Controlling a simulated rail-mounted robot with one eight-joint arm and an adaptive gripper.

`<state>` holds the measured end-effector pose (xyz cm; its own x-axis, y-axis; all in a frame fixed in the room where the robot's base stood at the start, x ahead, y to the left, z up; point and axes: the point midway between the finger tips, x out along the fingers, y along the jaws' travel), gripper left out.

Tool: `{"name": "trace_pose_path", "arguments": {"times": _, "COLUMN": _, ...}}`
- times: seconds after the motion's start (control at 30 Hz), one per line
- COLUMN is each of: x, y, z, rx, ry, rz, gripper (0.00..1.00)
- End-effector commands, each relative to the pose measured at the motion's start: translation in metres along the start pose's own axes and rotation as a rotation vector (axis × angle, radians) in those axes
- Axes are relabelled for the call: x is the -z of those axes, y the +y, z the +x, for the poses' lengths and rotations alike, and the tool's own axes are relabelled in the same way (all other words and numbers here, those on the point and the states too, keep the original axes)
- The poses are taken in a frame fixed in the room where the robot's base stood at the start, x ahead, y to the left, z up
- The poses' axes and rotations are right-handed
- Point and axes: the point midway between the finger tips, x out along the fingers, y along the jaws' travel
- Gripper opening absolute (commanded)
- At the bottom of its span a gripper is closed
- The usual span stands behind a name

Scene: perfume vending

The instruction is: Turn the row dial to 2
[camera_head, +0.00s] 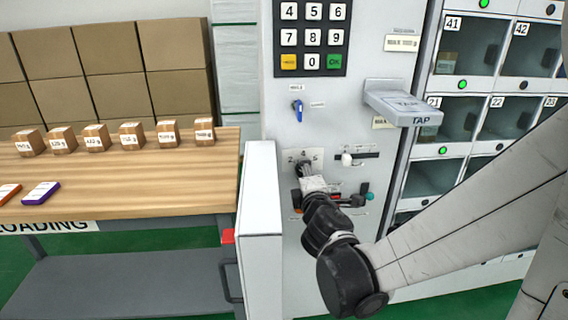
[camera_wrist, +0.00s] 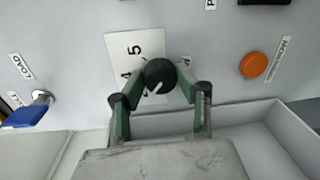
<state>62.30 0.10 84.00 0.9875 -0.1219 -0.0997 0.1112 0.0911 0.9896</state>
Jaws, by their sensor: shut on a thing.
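The row dial (camera_wrist: 159,76) is a round black knob with a white pointer line, in front of a white number plate (camera_wrist: 137,50). In the wrist view the plate shows 5 and 4; other marks are partly hidden. The pointer slants to the lower left in that view. My gripper (camera_wrist: 160,88) has its green-and-black fingers shut on the dial, one on each side. In the head view my gripper (camera_head: 305,172) reaches the panel below the keypad, and its fingers and wrist hide most of the dial.
A blue lever (camera_wrist: 27,114) and an orange button (camera_wrist: 254,65) flank the dial. The keypad (camera_head: 311,37) is above, the TAP reader (camera_head: 403,103) juts out at right, and a white slider knob (camera_head: 347,159) is close by. Small boxes stand on the wooden table (camera_head: 110,185).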

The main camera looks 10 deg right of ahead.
Motion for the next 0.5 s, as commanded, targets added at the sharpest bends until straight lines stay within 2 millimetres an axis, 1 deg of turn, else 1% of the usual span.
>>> {"name": "trace_pose_path", "arguments": {"times": 0.17, "x": -0.0003, "y": 0.0001, "z": 0.0001, "rx": 0.0, "ry": -0.001, "rz": -0.001, "gripper": 0.06}}
{"name": "trace_pose_path", "arguments": {"times": 0.2, "x": -0.0003, "y": 0.0001, "z": 0.0001, "rx": 0.0, "ry": -0.001, "rz": -0.001, "gripper": 0.35}}
{"name": "trace_pose_path", "arguments": {"times": 0.3, "x": -0.0002, "y": 0.0001, "z": 0.0001, "rx": 0.0, "ry": 0.0, "rz": -0.001, "gripper": 0.48}}
{"name": "trace_pose_path", "arguments": {"times": 0.33, "x": -0.0002, "y": 0.0001, "z": 0.0001, "rx": 0.0, "ry": 0.0, "rz": -0.001, "gripper": 0.51}}
{"name": "trace_pose_path", "arguments": {"times": 0.5, "x": 0.0, "y": 0.0001, "z": 0.0001, "rx": 0.0, "ry": 0.0, "rz": 0.0, "gripper": 0.51}}
